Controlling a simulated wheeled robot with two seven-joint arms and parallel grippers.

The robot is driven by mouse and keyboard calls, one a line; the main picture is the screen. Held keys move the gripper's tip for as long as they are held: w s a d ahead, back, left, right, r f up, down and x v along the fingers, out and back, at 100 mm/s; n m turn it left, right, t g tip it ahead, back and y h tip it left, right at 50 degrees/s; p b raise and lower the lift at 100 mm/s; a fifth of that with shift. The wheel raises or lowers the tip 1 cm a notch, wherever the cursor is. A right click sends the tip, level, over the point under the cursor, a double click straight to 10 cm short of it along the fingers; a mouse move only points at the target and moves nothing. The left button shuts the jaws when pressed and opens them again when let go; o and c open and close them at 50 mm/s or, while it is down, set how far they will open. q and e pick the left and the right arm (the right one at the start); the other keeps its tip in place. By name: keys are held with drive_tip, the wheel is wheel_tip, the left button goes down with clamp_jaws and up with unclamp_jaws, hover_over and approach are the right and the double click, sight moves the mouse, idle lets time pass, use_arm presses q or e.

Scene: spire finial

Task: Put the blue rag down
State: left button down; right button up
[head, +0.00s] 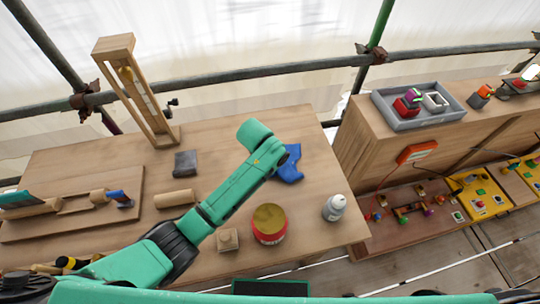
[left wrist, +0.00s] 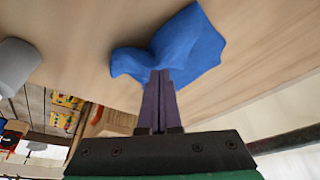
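The blue rag (head: 289,165) is at the right part of the wooden workbench (head: 325,222), crumpled and partly behind my left arm in the head view. In the left wrist view the rag (left wrist: 178,45) is bunched at the tips of my left gripper (left wrist: 161,76). The two purple fingers are close together with their tips on the rag's edge. The rag appears at or very close to the bench top; whether it all rests there I cannot tell. In the head view the left fingers are hidden behind the arm. My right gripper is out of view.
A red tin (head: 269,225) and a white bottle (head: 334,208) stand near the bench's front right. A wooden frame (head: 133,90) stands at the back.

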sight(272, 175)
use_arm(q)
wheel_tip(272, 175, down, 5)
drive_tip(key=b, duration=0.3)
drive_tip(key=shift+f, duration=0.2)
drive_tip(key=shift+r, duration=0.1)
wheel_tip(272, 175, up, 9)
drive_tip(key=p, duration=0.9)
